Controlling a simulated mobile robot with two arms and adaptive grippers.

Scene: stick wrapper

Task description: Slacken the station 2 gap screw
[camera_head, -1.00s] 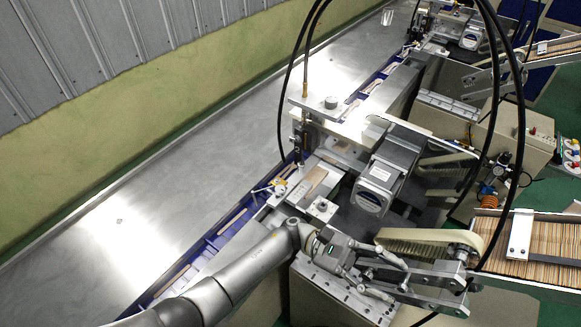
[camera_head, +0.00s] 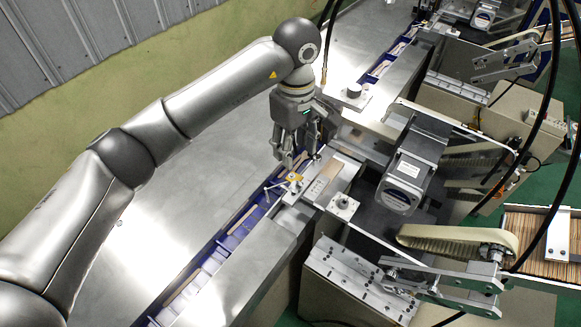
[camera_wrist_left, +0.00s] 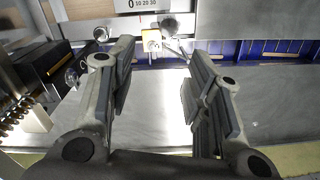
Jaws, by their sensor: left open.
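My left gripper (camera_head: 300,158) hangs fingers down over the near machine's blue stick channel (camera_head: 232,236), its fingers apart and empty. Just below and beside the fingertips is a small yellow block (camera_head: 294,178) with a thin silver lever. In the left wrist view the open fingers (camera_wrist_left: 158,75) frame this yellow block (camera_wrist_left: 151,40) beyond their tips. A round metal knob (camera_wrist_left: 101,33) and a rod with a rounded end (camera_wrist_left: 168,24) flank it, under a scale plate (camera_wrist_left: 144,5). I cannot tell for certain which part is the station 2 gap screw. My right gripper is not in view.
A dark motor (camera_head: 409,170) and a square plate with a knob (camera_head: 343,205) stand right of the channel. A tray of sticks (camera_head: 527,235) lies at the right. Black cables hang on the right. The steel table (camera_head: 150,240) left of the channel is bare.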

